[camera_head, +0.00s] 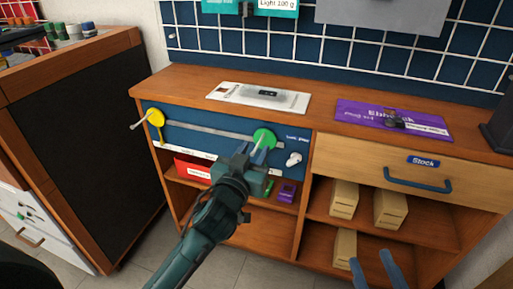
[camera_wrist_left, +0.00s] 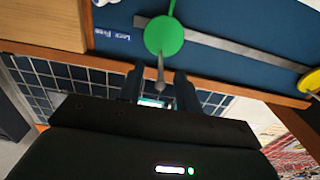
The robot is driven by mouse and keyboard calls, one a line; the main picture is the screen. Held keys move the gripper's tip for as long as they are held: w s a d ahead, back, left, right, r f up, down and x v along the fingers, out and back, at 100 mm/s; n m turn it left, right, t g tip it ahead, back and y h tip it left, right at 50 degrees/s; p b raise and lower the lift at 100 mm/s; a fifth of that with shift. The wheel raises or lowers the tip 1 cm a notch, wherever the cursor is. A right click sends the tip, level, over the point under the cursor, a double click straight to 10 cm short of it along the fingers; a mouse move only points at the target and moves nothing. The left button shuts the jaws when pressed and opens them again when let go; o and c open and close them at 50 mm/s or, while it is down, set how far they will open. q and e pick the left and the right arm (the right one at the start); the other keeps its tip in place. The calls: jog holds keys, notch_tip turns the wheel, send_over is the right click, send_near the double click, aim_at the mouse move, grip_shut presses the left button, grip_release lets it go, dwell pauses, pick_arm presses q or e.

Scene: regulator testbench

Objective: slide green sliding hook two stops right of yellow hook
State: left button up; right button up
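The green sliding hook (camera_head: 264,138), a round disc with a grey peg, sits near the right end of a grey rail (camera_head: 210,128) on the blue front panel. The yellow hook (camera_head: 155,117) is at the rail's left end. My left gripper (camera_head: 247,160) is just in front of the green hook. In the left wrist view, the green disc (camera_wrist_left: 164,36) lies beyond the fingertips, and its peg points between the two parted fingers (camera_wrist_left: 160,88). Contact with the peg cannot be told. My right gripper (camera_head: 379,262) is low at the right, fingers apart and empty.
A white knob (camera_head: 293,159) is right of the green hook on the panel. A red bin (camera_head: 193,168) is on the shelf below. A drawer (camera_head: 410,172) with a blue handle and several cardboard boxes are at the right. A dark cabinet (camera_head: 80,120) stands left.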

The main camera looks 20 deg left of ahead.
pick_arm(q)
jog(key=shift+w, duration=1.2)
jog(key=shift+c, duration=0.3)
grip_shut()
